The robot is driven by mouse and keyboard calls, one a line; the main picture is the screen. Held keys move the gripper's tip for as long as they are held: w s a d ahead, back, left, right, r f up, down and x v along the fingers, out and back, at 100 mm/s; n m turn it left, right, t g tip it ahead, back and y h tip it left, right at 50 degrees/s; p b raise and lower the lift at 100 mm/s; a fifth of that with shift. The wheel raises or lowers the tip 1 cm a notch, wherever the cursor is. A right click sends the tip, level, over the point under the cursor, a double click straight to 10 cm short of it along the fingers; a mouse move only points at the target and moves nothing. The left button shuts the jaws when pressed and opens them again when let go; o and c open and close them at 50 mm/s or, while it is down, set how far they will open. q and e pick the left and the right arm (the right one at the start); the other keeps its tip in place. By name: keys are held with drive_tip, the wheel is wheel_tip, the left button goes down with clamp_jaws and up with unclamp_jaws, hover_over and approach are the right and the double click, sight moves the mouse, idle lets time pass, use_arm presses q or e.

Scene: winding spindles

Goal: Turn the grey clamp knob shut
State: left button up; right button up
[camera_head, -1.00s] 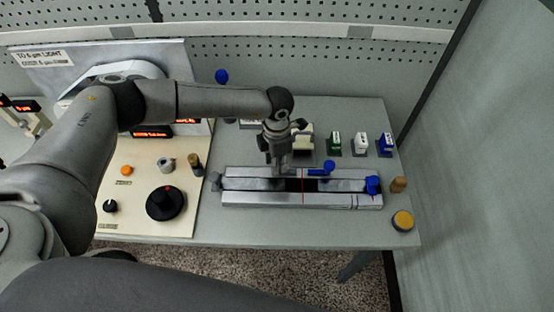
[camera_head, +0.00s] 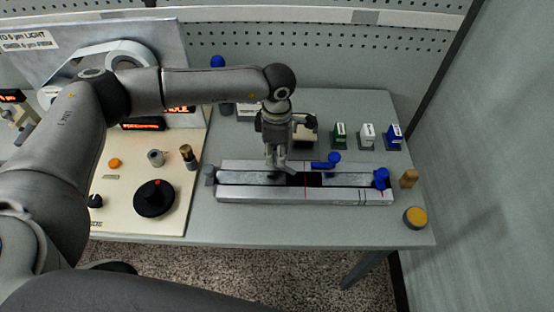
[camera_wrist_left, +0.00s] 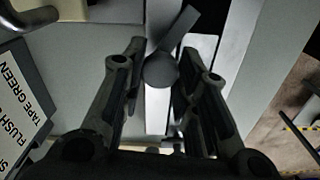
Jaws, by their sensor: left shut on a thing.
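The grey clamp knob (camera_wrist_left: 160,70) has a round head with a flat lever slanting up and to the right in the left wrist view. My left gripper (camera_wrist_left: 160,85) has one finger on each side of the round head and is shut on it. In the head view, my left gripper (camera_head: 277,167) points down at the long metal rail fixture (camera_head: 345,196), left of the red line. There the gripper hides most of the grey knob. A blue clamp knob with a lever (camera_head: 333,159) sits on the rail to the right. My right gripper is not in view.
Green (camera_head: 340,136), white (camera_head: 367,135) and blue (camera_head: 393,137) holders stand behind the rail. A yellow-topped button (camera_head: 415,217) is at the front right. A cream panel with a black dial (camera_head: 154,198) lies to the left. The table front is clear.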

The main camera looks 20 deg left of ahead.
use_arm(q)
drive_tip(key=m+b, duration=0.2)
drive_tip(key=b, duration=0.1)
drive_tip(key=m+b, duration=0.6)
drive_tip(key=b, duration=0.1)
drive_tip(key=shift+f, duration=0.25)
drive_tip(key=m+b, duration=0.2)
drive_tip(key=shift+r+m, duration=0.15)
drive_tip(key=shift+m, duration=0.25)
drive_tip(key=shift+r+m+b, duration=0.15)
drive_tip(key=shift+m+b, duration=0.45)
drive_tip(key=shift+b, duration=0.05)
drive_tip(key=o, duration=1.1)
drive_tip(key=shift+c, duration=0.2)
drive_tip(key=shift+r, duration=0.1)
